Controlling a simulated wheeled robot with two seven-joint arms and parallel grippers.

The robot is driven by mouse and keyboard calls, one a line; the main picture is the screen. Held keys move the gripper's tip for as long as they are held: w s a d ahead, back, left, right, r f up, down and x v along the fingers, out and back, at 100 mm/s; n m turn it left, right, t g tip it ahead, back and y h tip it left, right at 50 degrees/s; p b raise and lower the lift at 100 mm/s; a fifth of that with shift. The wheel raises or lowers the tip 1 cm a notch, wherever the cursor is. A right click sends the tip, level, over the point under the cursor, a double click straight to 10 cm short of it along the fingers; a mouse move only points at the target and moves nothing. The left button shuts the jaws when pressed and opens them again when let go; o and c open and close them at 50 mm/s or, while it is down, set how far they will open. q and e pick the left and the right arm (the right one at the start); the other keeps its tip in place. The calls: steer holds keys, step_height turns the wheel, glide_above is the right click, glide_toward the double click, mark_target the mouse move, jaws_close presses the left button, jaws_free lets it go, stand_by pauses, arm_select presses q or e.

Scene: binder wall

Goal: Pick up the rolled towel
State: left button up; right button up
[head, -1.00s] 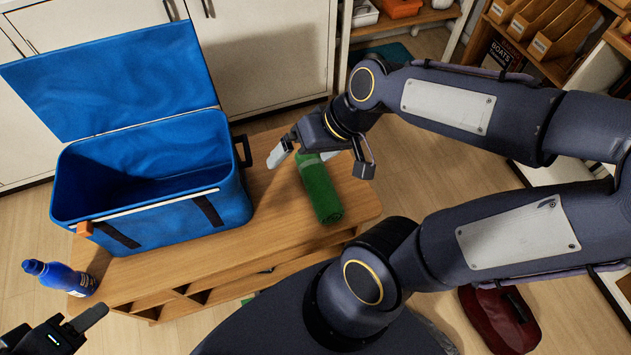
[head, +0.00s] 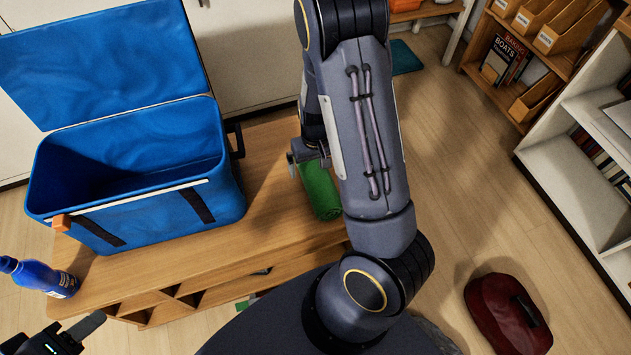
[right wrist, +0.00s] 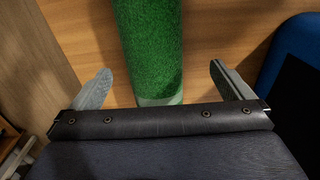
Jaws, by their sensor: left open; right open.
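The rolled towel (head: 320,192) is a green roll lying on the wooden bench, right of the blue cooler. My right forearm hides part of it in the head view. In the right wrist view the towel (right wrist: 150,45) runs between the two spread fingers of my right gripper (right wrist: 161,88), with a gap on each side and a paler band near the palm. My left gripper (head: 72,338) is partly in view at the lower left corner, open and away from the towel.
An open blue cooler (head: 160,215) stands on the wooden bench (head: 205,248), its lid raised. A blue bottle (head: 38,276) is at the bench's left end. A dark red bag (head: 505,310) lies on the floor at right. Shelves (head: 575,170) stand further right.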

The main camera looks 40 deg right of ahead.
steer(key=shift+d+f, duration=0.3)
steer(key=shift+f, duration=0.65)
step_height(320, 180, down, 7)
steer(key=shift+w+r+b, duration=0.1)
steer(key=shift+w+b, duration=0.05)
steer(key=shift+b, duration=0.7)
steer(key=shift+c, duration=0.3)
steer(key=c, duration=0.9)
